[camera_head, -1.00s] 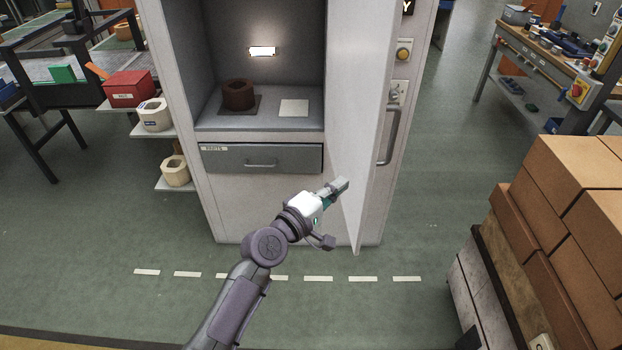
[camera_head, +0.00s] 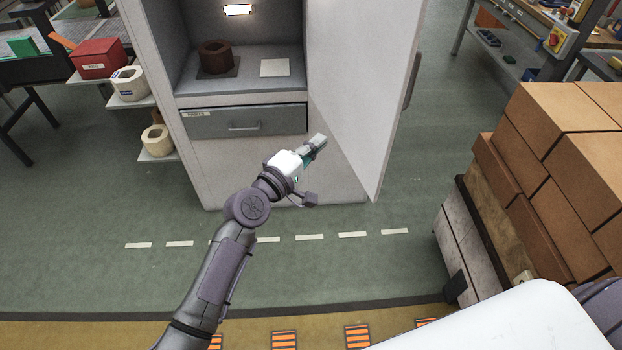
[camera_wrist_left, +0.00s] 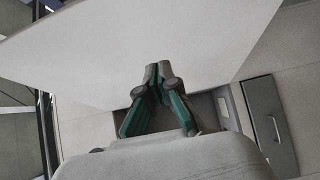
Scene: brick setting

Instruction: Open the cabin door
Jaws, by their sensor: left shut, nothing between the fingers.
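The cabin door (camera_head: 358,95) is a tall pale panel on the right side of the cabinet, swung open toward me, with its handle (camera_head: 412,80) on the far right face. The cabin interior (camera_head: 280,50) is open to view, with a lit lamp, a brown ring-shaped part (camera_head: 215,58) on a dark square and a pale square plate (camera_head: 275,67). My left gripper (camera_head: 320,141) is shut and empty at the door's inner side, in front of the lower cabinet. In the left wrist view its fingers (camera_wrist_left: 157,75) are together against the pale door panel (camera_wrist_left: 150,40); contact is unclear.
A grey drawer (camera_head: 243,122) is shut under the cabin. Stacked brown boxes (camera_head: 545,165) stand at the right. Shelves with pale ring parts (camera_head: 128,84) and a red box (camera_head: 97,59) are at the left. The green floor before the cabinet is clear.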

